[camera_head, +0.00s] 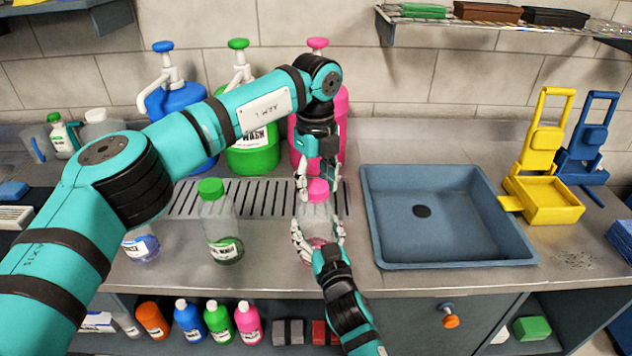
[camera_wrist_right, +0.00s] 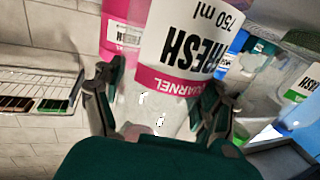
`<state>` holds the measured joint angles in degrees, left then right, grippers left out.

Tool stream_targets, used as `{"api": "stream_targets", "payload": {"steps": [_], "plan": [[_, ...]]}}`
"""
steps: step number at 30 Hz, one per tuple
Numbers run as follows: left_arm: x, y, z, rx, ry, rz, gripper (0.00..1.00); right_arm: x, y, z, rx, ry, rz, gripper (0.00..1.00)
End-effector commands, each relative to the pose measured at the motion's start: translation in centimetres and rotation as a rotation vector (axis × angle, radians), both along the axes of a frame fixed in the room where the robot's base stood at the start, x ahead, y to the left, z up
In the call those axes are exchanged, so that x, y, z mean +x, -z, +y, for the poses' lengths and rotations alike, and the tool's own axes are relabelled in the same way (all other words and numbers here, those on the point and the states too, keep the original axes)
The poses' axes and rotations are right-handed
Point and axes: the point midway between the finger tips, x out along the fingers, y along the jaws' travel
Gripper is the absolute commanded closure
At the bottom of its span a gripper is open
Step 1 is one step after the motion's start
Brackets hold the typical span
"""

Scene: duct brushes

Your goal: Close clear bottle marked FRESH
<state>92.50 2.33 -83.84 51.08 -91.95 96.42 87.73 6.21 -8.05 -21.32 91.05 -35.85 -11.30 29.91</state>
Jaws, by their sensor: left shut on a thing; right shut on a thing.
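The clear bottle marked FRESH (camera_head: 312,217) stands upright on the counter's front part, with a pink cap (camera_head: 317,190) on its top. Its white and pink label reading FRESH 750 ml (camera_wrist_right: 190,45) fills the right wrist view. My right gripper (camera_head: 318,240) is shut around the bottle's lower body from the front; its fingers also show on both sides of the bottle in the wrist view (camera_wrist_right: 160,100). My left gripper (camera_head: 318,178) points down from above and is shut on the pink cap. Whether the cap is threaded on fully cannot be told.
A clear bottle with a green cap (camera_head: 220,228) stands left of the FRESH bottle. Large blue, green and pink pump jugs (camera_head: 255,150) stand behind. A blue-grey sink (camera_head: 440,258) is at right, with a yellow dustpan-like tool (camera_head: 545,205) beyond it. A wire shelf (camera_head: 480,27) hangs above.

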Motion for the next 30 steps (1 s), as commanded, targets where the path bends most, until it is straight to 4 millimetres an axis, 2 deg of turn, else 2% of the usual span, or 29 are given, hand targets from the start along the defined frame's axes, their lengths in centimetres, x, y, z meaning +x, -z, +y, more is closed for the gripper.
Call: {"api": "stream_targets", "payload": {"steps": [24, 30], "plan": [[0.06, 0.09, 0.06, 0.000, 1.821, -0.002, 0.92, 0.00, 0.08, -0.03, -0.001, 0.001, 0.002, 1.00], [0.09, 0.11, 0.07, 0.000, 2.232, -0.002, 0.92, 0.00, 0.08, -0.03, -0.001, 0.001, 0.002, 1.00]]}}
